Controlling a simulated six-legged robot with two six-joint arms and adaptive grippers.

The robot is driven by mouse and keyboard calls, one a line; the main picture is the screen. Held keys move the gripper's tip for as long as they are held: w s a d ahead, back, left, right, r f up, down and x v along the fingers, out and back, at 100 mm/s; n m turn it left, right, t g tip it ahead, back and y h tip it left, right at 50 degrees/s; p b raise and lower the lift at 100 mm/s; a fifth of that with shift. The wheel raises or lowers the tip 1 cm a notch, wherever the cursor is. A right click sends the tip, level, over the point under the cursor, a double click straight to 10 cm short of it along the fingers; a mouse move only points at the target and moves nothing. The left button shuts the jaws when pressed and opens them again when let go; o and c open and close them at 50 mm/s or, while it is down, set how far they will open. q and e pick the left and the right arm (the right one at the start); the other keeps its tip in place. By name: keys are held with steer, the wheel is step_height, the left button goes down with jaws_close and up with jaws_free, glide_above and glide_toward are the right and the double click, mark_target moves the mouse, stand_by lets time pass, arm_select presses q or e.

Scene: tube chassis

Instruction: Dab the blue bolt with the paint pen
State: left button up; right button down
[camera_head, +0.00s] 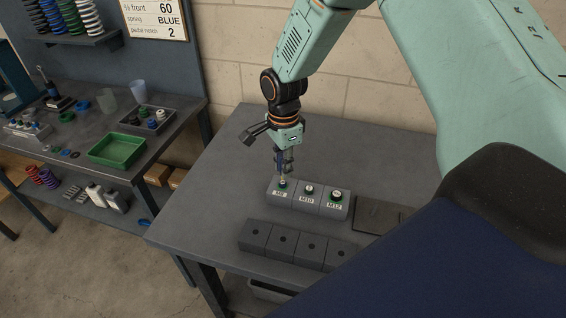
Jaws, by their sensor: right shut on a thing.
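My right gripper (284,160) points down over the labelled grey block (308,203) on the table. It is shut on a small slim thing, too small and too covered by the fingers to name surely. The fingertips are just above the green-ringed M8 spot (282,184); I cannot tell whether the held thing touches it. I cannot make out a blue bolt or a paint pen for certain. My left gripper is not in view.
A dark block with several holes (283,240) lies in front of the labelled block. A flat dark plate (377,214) lies to the right. The table (205,205) is clear on the left. Another bench holds a green tray (116,149) and a grey tray (147,122).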

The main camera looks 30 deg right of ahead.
steer(key=shift+d+f, duration=0.1)
stand_by(0.3)
steer(key=shift+f, duration=0.35)
steer(key=shift+f, duration=0.25)
steer(key=shift+r, duration=0.1)
step_height(320, 180, up, 6)
steer(key=p, duration=0.6)
stand_by(0.5)
stand_by(0.4)
